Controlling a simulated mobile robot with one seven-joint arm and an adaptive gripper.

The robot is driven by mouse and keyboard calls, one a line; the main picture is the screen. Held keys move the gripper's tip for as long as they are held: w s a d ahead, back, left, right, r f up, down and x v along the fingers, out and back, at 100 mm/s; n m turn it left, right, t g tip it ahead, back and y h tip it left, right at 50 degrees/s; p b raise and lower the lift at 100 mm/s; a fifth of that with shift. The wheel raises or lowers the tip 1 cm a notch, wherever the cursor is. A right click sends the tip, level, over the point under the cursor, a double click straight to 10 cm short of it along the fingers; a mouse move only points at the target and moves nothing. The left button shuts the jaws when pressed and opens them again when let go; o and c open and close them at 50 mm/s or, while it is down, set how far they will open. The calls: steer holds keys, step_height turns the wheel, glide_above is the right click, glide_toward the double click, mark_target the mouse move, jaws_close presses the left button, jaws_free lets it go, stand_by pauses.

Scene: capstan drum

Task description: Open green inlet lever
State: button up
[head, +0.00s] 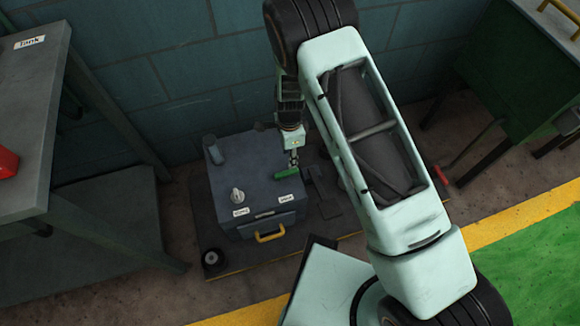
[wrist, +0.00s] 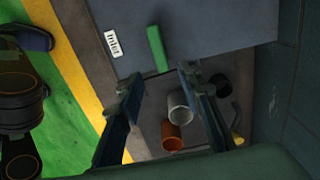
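The green inlet lever (head: 287,174) is a short bar on top of a dark blue-grey box (head: 262,183), near its right edge. In the wrist view the lever (wrist: 157,48) lies just beyond my fingertips, beside a white label (wrist: 113,42) reading "Inlet". My gripper (head: 293,160) is at the lever's upper side in the head view. In the wrist view my gripper (wrist: 162,80) is open, with its fingers wide apart and nothing between them. Whether a finger touches the lever cannot be told.
A grey knob (head: 237,195) stands on the box, and a yellow handle (head: 270,237) is on its front. A grey pipe end (wrist: 180,106) and an orange one (wrist: 172,136) show beside the box. A wall (head: 150,60) is behind; a grey bench (head: 30,110) stands left.

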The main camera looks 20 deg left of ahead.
mark_target(290, 172)
step_height(290, 172, down, 10)
steer(key=shift+r+b, duration=0.1)
steer(key=shift+b, duration=1.15)
jaws_close()
